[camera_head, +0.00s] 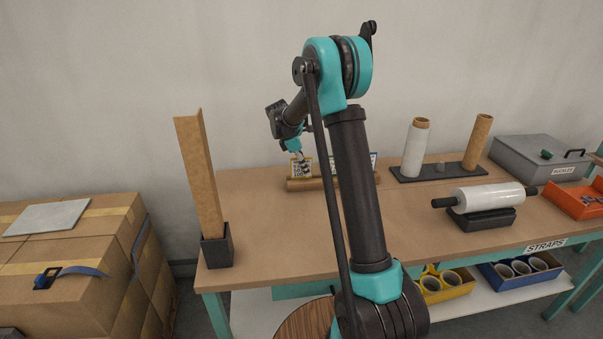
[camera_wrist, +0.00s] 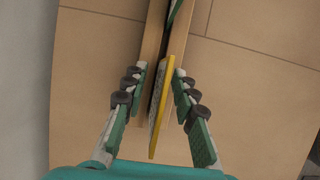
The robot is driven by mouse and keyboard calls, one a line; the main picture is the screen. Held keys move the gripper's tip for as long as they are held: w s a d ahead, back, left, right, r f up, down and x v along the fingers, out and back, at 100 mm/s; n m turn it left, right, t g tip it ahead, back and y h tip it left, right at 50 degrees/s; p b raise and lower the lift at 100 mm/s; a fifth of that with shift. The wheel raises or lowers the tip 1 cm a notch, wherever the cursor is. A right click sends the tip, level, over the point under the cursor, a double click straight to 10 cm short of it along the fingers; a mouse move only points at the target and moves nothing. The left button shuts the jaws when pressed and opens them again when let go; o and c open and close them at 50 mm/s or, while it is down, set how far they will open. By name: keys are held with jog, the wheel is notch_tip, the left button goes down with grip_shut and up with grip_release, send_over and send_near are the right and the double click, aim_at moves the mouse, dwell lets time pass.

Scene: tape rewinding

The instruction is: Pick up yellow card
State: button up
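The yellow card (camera_head: 301,169) has a yellow edge and dark print on a pale face. It stands upright in a wooden holder (camera_head: 300,185) on the table. My gripper (camera_head: 301,155) is right above the card, pointing down at it. In the wrist view the card (camera_wrist: 160,108) shows edge-on as a yellow strip between the two fingers of my gripper (camera_wrist: 160,73). The fingers are apart, one on each side, with a gap on the left; the right fingertip looks very close to the card. The holder (camera_wrist: 150,50) shows beneath.
A blue-edged card (camera_head: 373,160) stands to the right, partly behind my arm. A tall cardboard angle (camera_head: 199,175) stands in a black base at the left. Tubes (camera_head: 415,148), a film roll (camera_head: 487,197) and a grey case (camera_head: 540,157) stand right. The front table is clear.

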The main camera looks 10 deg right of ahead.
grip_shut()
dwell(0.4)
